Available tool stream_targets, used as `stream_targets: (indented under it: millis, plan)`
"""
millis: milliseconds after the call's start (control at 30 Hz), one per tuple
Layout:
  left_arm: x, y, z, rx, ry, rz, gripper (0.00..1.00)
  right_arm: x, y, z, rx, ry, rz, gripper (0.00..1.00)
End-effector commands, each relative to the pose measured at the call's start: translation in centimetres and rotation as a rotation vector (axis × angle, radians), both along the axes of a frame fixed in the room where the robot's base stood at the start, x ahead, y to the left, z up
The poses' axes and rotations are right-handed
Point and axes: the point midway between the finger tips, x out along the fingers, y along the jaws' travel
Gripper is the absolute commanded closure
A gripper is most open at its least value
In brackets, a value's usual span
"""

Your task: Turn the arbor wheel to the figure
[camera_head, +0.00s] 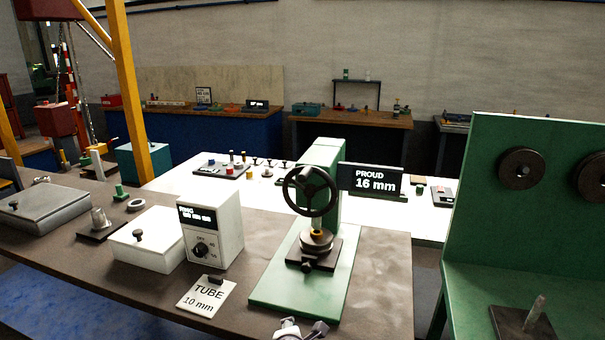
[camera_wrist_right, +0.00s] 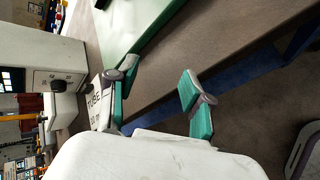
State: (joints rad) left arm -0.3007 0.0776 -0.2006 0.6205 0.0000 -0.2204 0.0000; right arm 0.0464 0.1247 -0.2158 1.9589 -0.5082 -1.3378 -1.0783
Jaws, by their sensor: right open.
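The dark spoked arbor wheel (camera_head: 311,191) stands upright on the front of the green section bender (camera_head: 321,155) in the head view. Below it is a small round stack (camera_head: 316,240) on a dark block. A black display (camera_head: 371,181) at its right reads "PROUD 16 mm". A card (camera_head: 205,296) on the bench reads "TUBE 10 mm". My right gripper (camera_wrist_right: 157,95) is open and empty in the right wrist view, its teal fingers spread by the bench edge. Part of it shows at the bottom of the head view, in front of the bender's base and apart from the wheel. My left gripper is not in view.
A white box with a dial and small display (camera_head: 212,230) stands left of the bender, beside a lidded white box (camera_head: 147,245). A green stand with dark rollers (camera_head: 521,168) is at the right, across a gap. The bench right of the bender's base is clear.

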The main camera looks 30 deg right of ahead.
Motion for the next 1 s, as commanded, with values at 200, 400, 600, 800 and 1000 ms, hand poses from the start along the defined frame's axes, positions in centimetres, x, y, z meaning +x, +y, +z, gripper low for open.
stream_targets:
  millis: [200, 400, 600, 800, 1000]
  plan:
    - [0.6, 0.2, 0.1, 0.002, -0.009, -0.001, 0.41, 6.4, -2.5, 12.8, -0.501, -0.003, 0.125, 0.50]
    - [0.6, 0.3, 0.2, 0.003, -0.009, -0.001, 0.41, 8.7, -4.5, 25.5, -0.963, 0.105, 0.115, 0.50]
    - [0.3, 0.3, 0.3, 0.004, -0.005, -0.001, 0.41, 8.9, -5.2, 30.2, -1.125, 0.183, 0.084, 0.50]
    - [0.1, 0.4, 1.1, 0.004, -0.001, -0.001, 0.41, 10.3, -7.1, 30.5, -1.131, 0.190, 0.081, 0.50]
    - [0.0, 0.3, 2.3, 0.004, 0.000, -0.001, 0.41, 13.2, -10.4, 30.6, -1.130, 0.190, 0.083, 0.50]
